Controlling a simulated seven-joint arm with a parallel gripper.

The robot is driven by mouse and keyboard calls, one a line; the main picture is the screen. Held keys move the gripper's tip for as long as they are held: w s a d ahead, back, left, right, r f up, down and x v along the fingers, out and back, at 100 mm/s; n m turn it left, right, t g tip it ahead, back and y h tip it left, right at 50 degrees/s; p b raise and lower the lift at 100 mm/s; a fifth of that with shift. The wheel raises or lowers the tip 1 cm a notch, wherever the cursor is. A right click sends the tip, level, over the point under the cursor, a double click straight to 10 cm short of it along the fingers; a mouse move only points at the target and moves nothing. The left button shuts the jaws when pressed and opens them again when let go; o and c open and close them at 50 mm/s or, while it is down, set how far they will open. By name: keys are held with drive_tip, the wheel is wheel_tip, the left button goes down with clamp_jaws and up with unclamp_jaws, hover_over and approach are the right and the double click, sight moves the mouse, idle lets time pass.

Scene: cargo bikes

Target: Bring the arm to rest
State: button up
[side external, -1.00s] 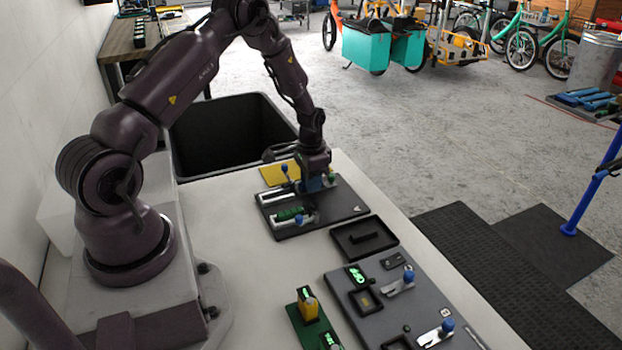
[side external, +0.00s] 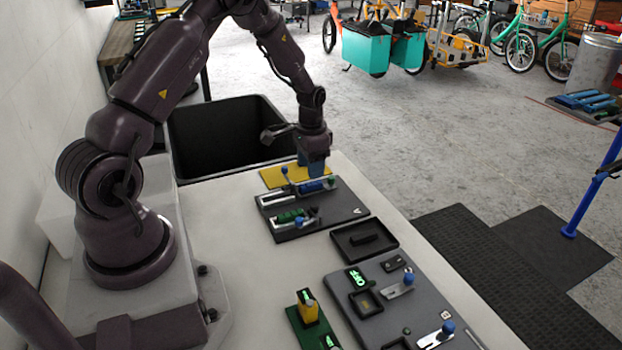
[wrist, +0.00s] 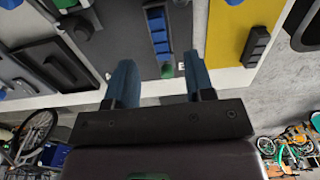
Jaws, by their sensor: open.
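My gripper (side external: 314,168) is open and empty, raised just above the far edge of the dark fixture board marked A (side external: 345,207). In the wrist view its two blue fingers stand apart, with a clear gap between the fingertips (wrist: 160,75). On the board, a blue block (side external: 312,187) lies in the far slot and a green block (side external: 290,215) in the near one, with blue-knobbed levers beside them. The blue block also shows in the wrist view (wrist: 157,32), beyond the fingers. The fingers appear clear of the board.
A yellow plate (side external: 270,178) lies behind board A. A black bin (side external: 220,135) stands beyond the table. A black tray (side external: 385,240) and the grey board marked B (side external: 375,325) lie nearer the camera. Bikes stand far off on open floor.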

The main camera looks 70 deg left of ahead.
wheel_tip(320, 180, up, 7)
drive_tip(key=s+d+r+t, duration=0.5)
drive_tip(key=s+d+r, duration=1.3)
drive_tip(key=d+r, duration=0.3)
drive_tip(key=shift+s+d+t, duration=0.2)
drive_tip(key=shift+d+t, duration=0.1)
drive_tip(key=shift+d, duration=0.55)
